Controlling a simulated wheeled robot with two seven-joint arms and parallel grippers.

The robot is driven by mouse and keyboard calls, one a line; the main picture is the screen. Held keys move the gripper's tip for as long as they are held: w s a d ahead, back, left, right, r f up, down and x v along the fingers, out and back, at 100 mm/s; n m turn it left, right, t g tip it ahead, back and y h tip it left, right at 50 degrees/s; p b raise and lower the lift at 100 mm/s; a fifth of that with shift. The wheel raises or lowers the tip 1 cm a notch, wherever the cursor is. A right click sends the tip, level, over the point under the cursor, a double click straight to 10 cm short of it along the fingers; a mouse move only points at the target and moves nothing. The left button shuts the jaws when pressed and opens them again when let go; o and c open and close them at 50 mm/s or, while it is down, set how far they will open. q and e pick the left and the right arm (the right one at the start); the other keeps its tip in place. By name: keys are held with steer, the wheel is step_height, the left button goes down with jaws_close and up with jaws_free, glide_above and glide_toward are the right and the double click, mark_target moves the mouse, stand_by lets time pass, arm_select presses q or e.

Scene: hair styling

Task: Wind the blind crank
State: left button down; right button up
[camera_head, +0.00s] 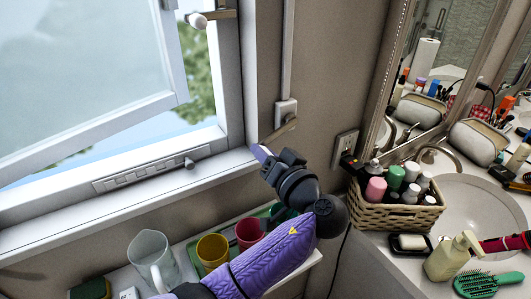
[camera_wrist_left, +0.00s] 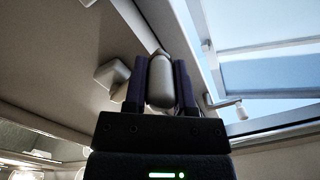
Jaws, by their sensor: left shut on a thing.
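The blind crank is on the wall just right of the window. Its pale box (camera_head: 286,111) sits at the lower end of a vertical channel, and its tan arm (camera_head: 278,130) slants down left towards my gripper. My left gripper (camera_head: 264,156) is at the end of this arm. In the left wrist view the gripper (camera_wrist_left: 160,88) is shut, its two purple fingers on either side of the rounded, silvery crank knob (camera_wrist_left: 160,78). The box also shows there (camera_wrist_left: 112,76), left of the fingers. In the head view the knob is hidden by the gripper. My right gripper is not in view.
An open window sash (camera_head: 85,75) is at the left, above a sill with a latch bar (camera_head: 150,170). A glass jug (camera_head: 152,257), a yellow cup (camera_head: 213,252) and a red cup (camera_head: 249,232) stand below. A wicker basket (camera_head: 394,208) of bottles is right of my arm.

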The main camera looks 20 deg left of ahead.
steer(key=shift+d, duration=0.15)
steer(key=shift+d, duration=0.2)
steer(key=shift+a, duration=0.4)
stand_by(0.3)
arm_select(q)
steer(key=shift+s+a+r+m+p, duration=0.1)
steer(key=shift+r+m+p, duration=0.45)
steer(key=shift+p, duration=0.3)
step_height(320, 180, up, 3)
steer(key=m+p, duration=0.3)
steer(key=p, duration=0.1)
steer(key=shift+s+a+f, duration=0.1)
steer(key=shift+r+m+p, duration=0.35)
steer(key=shift+m+p, duration=0.2)
steer(key=shift+m, duration=0.2)
steer(key=shift+r, duration=0.3)
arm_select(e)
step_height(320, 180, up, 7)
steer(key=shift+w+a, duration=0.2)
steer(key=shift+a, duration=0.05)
